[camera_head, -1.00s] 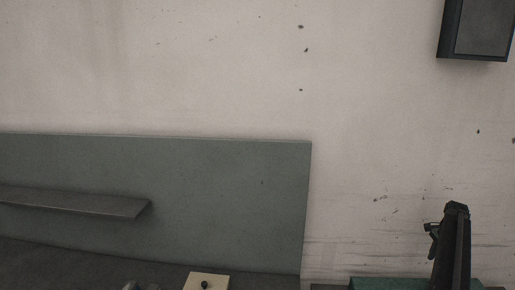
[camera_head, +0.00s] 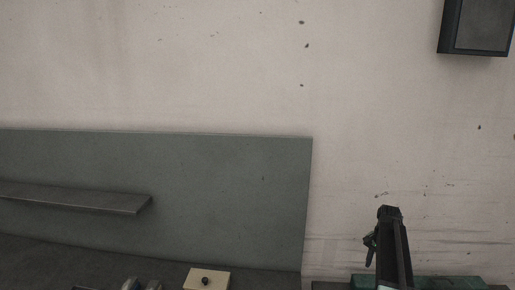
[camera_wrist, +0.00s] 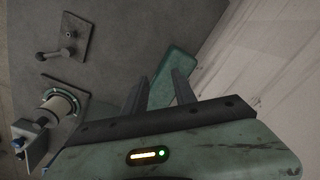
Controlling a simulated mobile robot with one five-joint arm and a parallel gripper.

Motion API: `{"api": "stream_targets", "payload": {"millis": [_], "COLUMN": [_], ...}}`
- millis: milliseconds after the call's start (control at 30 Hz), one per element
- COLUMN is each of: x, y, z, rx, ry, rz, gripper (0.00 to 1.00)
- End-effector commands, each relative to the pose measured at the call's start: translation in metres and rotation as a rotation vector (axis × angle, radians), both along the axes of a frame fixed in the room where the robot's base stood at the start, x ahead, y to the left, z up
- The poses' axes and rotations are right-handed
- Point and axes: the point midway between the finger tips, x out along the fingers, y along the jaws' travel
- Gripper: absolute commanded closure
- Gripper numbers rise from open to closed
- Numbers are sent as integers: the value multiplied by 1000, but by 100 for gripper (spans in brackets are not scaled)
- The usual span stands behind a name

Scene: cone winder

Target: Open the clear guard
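I cannot make out the clear guard in either view. In the wrist view my gripper (camera_wrist: 158,90) has its two dark fingers apart, with nothing seen between them. Beyond the fingers lies a green block (camera_wrist: 175,68) on the grey surface. To the left is a pale cylinder with a dark ring (camera_wrist: 60,106), mounted on a plate. Below it a light bracket with a blue-tipped part (camera_wrist: 38,140) shows. In the head view my dark arm (camera_head: 393,245) stands up at the lower right; its fingers cannot be made out there.
In the wrist view a grey plate (camera_wrist: 76,27) with a small knob and a lever sits at the upper left. The head view shows a green-grey panel (camera_head: 225,190) with a shelf (camera_head: 80,200), a cream box (camera_head: 205,279) with a black knob, and a dark wall box (camera_head: 478,27).

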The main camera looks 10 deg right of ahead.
Motion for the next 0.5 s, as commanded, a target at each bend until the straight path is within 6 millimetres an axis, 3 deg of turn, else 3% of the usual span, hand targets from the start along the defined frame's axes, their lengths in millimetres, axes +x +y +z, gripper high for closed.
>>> {"api": "stream_targets", "payload": {"millis": [33,100,200,300,400,500], "x": [-11,-23,-49,-82,-113,-134], "y": [50,112,196,267,318,353], "z": [-9,-16,-26,-34,-41,-44], "rx": [-1,-5,-12,-19,-23,-26], "ry": [3,7,13,19,24,28], "rz": [102,258,490,714,897,1017], "gripper": [67,67,67,67,67,67]}}
